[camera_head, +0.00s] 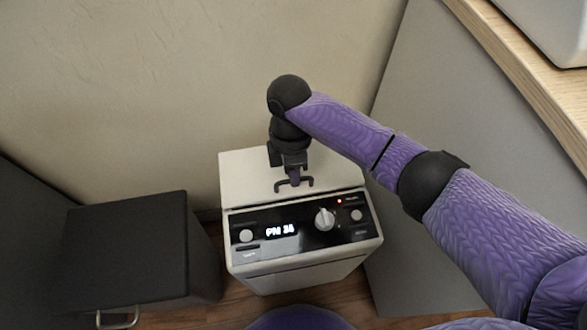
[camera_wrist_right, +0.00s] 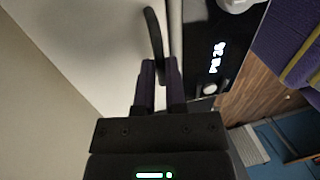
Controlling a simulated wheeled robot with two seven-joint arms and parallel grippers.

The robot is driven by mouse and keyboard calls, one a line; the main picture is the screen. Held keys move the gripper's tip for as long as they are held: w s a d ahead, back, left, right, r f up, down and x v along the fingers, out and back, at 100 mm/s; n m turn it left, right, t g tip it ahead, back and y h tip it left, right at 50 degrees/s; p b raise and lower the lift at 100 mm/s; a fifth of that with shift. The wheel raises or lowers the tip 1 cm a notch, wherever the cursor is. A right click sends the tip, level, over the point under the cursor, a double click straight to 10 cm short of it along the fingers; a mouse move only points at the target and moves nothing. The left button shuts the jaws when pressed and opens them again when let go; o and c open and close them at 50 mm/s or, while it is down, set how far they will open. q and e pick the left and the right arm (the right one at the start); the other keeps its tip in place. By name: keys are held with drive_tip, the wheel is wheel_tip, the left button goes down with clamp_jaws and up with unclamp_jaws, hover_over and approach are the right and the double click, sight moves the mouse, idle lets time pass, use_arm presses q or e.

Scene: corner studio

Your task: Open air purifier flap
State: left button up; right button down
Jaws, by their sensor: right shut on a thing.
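The air purifier (camera_head: 255,277) is a white box with a black front panel (camera_head: 300,228) that carries a knob and a lit "PM" display. Its white top flap (camera_head: 245,178) looks flat on the box. A dark bracket-shaped handle (camera_head: 308,183) is on the flap near its front edge. My right gripper (camera_head: 294,176) reaches down over the flap and is shut on the handle. In the right wrist view, the two fingers (camera_wrist_right: 160,72) are close together at the dark curved handle (camera_wrist_right: 152,35); their tips hide part of it. My left gripper is not in view.
A black cabinet (camera_head: 125,240) with a metal handle stands left of the purifier. A grey panel (camera_head: 430,150) under a wooden top (camera_head: 535,80) is close on the right. A beige wall (camera_head: 180,80) is behind. Some wooden floor (camera_head: 205,312) shows in front.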

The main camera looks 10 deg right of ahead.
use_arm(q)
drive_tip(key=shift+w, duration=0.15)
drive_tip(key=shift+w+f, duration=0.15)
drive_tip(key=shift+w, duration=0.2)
use_arm(e)
drive_tip(key=shift+w+r+p, duration=0.3)
drive_tip(key=shift+r+p, duration=0.1)
drive_tip(key=shift+r, duration=0.15)
drive_tip(key=shift+w+r+p, duration=0.3)
drive_tip(key=shift+r+p, duration=0.1)
drive_tip(key=shift+r, duration=0.15)
drive_tip(key=shift+w+r, duration=1)
drive_tip(key=shift+w, duration=0.4)
use_arm(q)
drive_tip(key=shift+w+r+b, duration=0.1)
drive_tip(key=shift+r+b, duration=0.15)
drive_tip(key=shift+b, duration=0.25)
use_arm(e)
drive_tip(key=shift+w+r, duration=0.4)
drive_tip(key=shift+w, duration=0.45)
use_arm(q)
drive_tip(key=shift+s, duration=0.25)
